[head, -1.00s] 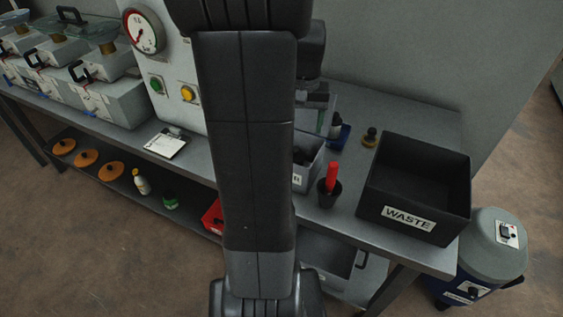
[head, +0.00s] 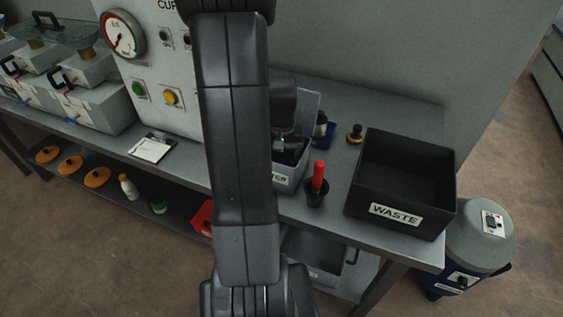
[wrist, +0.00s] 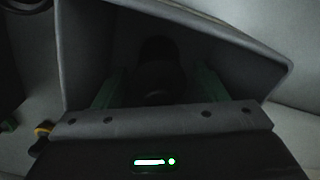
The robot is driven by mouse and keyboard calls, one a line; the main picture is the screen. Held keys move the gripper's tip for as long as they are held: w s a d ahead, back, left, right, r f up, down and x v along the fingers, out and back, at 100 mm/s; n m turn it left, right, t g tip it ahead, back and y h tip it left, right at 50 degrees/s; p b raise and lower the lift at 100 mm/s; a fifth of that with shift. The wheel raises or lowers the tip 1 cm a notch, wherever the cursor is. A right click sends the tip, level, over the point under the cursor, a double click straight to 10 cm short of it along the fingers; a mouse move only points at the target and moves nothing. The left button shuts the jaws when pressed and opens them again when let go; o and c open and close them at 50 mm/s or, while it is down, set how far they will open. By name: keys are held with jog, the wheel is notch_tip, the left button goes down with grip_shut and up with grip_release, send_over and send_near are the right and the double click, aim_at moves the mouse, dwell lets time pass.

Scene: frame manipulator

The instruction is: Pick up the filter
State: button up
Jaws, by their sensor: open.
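A grey bin (head: 287,180) with a label ending in "TER" stands on the bench in the head view, partly behind my arm. My gripper (head: 290,146) is at the bin's opening. In the wrist view my gripper (wrist: 158,86) is open, with a greenish finger on each side, and points into the grey bin (wrist: 225,45). A dark, rounded object (wrist: 157,55), which may be the filter, shows between the fingers inside the bin. The inside is too dark to tell its shape, or whether the fingers touch it.
A black cup (head: 317,193) with a red-handled tool stands right of the bin. A black WASTE box (head: 398,214) is farther right. A gauge panel (head: 160,60) stands at left.

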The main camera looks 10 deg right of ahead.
jog(key=shift+f, duration=0.3)
jog(key=c, duration=1.1)
jog(key=shift+r, duration=0.1)
notch_tip(320, 180, up, 10)
jog(key=shift+f, duration=0.1)
